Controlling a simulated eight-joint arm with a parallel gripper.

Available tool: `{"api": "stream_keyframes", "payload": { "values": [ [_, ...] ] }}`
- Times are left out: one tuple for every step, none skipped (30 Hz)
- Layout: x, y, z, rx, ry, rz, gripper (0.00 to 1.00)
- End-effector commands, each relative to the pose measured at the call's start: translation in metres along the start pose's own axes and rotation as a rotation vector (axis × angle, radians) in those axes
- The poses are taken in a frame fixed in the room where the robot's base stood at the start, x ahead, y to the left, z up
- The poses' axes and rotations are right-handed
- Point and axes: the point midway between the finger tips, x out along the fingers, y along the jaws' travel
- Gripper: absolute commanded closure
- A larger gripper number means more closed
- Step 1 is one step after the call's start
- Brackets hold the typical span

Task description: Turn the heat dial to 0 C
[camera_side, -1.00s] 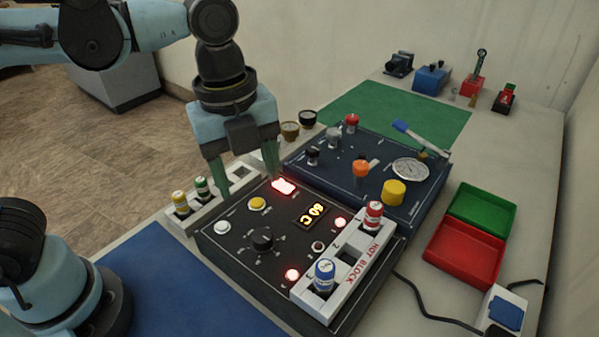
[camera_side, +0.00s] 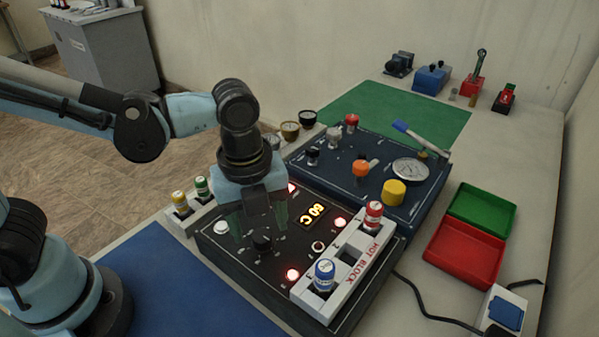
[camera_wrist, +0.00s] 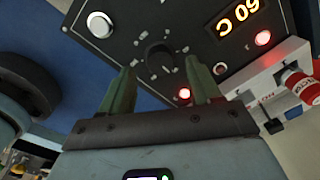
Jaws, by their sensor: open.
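The heat dial (camera_side: 262,243) is a black round knob on the dark control panel (camera_side: 232,262). It also shows in the wrist view (camera_wrist: 160,60), just beyond and between my fingertips. The display (camera_side: 312,214) on the panel glows orange and reads 60 C; it shows rotated in the wrist view (camera_wrist: 238,17). My gripper (camera_side: 258,222) is open, pointing down above the dial, with its green fingers on either side of it. The fingers look apart from the dial, and nothing is between them.
The white hot block (camera_side: 345,262) holds a blue-capped vial (camera_side: 324,275) and a red-capped vial (camera_side: 373,214) close right of the dial. A white button (camera_side: 221,228) is left of it. A navy panel (camera_side: 340,185) with knobs and a gauge stands behind. The blue mat (camera_side: 190,290) is clear.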

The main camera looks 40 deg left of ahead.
Motion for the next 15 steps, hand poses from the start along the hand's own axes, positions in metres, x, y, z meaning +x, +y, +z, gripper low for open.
{"api": "stream_keyframes", "payload": {
  "values": [
    [0.005, -0.001, 0.000, 0.000, 0.000, 0.000, 0.38],
    [0.008, -0.001, 0.000, 0.000, 0.000, 0.000, 0.38],
    [0.012, -0.001, 0.000, 0.000, 0.000, 0.000, 0.38],
    [0.014, -0.001, 0.000, 0.000, 0.000, 0.000, 0.38],
    [0.016, -0.001, 0.000, 0.000, 0.000, 0.000, 0.38],
    [0.018, -0.001, 0.000, 0.000, 0.000, 0.000, 0.38],
    [0.020, -0.001, 0.000, 0.000, 0.000, 0.000, 0.38],
    [0.021, 0.000, 0.000, 0.000, 0.000, 0.000, 0.38],
    [0.022, 0.000, 0.000, 0.000, 0.000, 0.000, 0.38],
    [0.023, 0.000, 0.000, 0.000, 0.000, 0.000, 0.38],
    [0.023, 0.000, 0.000, 0.000, 0.000, 0.000, 0.38],
    [0.024, 0.000, 0.000, 0.000, 0.000, 0.000, 0.38],
    [0.024, 0.000, 0.000, 0.000, 0.000, 0.000, 0.38],
    [0.024, 0.000, 0.000, 0.000, 0.000, 0.000, 0.38],
    [0.024, 0.000, 0.000, 0.000, 0.000, 0.000, 0.38]
  ]
}}
